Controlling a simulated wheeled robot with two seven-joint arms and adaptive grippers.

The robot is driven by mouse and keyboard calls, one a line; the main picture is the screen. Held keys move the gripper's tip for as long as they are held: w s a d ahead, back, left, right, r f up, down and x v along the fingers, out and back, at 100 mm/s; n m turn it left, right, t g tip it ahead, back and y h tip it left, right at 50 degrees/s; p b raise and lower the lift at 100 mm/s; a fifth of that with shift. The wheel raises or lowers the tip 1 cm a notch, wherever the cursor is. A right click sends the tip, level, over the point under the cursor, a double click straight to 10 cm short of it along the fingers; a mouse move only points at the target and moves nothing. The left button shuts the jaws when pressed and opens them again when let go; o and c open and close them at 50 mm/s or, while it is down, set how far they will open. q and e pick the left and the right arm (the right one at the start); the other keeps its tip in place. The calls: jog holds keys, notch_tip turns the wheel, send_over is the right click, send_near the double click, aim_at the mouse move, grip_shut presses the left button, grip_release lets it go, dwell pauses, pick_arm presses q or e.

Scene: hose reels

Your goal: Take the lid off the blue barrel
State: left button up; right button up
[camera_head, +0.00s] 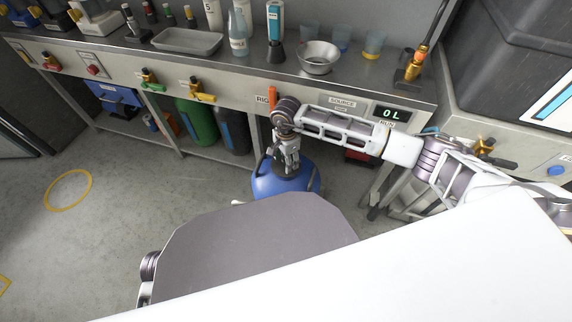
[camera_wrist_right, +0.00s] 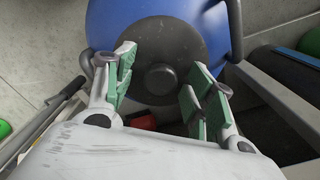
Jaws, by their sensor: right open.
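The blue barrel (camera_head: 268,184) stands on the floor in front of the bench, partly hidden by my own body in the head view. Its blue side also shows in the right wrist view (camera_wrist_right: 214,28). Its dark grey round lid (camera_wrist_right: 140,38) is on top, with a raised round knob (camera_wrist_right: 160,79) in the middle. My right gripper (camera_head: 287,168) points down over the barrel. In the right wrist view its green-padded fingers (camera_wrist_right: 162,85) are open, one on each side of the knob. I cannot tell whether they touch the lid. My left gripper is not in view.
The bench (camera_head: 240,88) holds a metal tray (camera_head: 187,41), a steel bowl (camera_head: 319,58), a bottle (camera_head: 238,38) and cups. Green and dark cylinders stand under it. A grey machine (camera_head: 505,130) is at the right. The floor (camera_head: 110,215) at the left is clear.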

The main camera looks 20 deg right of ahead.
jog(key=c, duration=1.2)
jog(key=shift+o, duration=0.2)
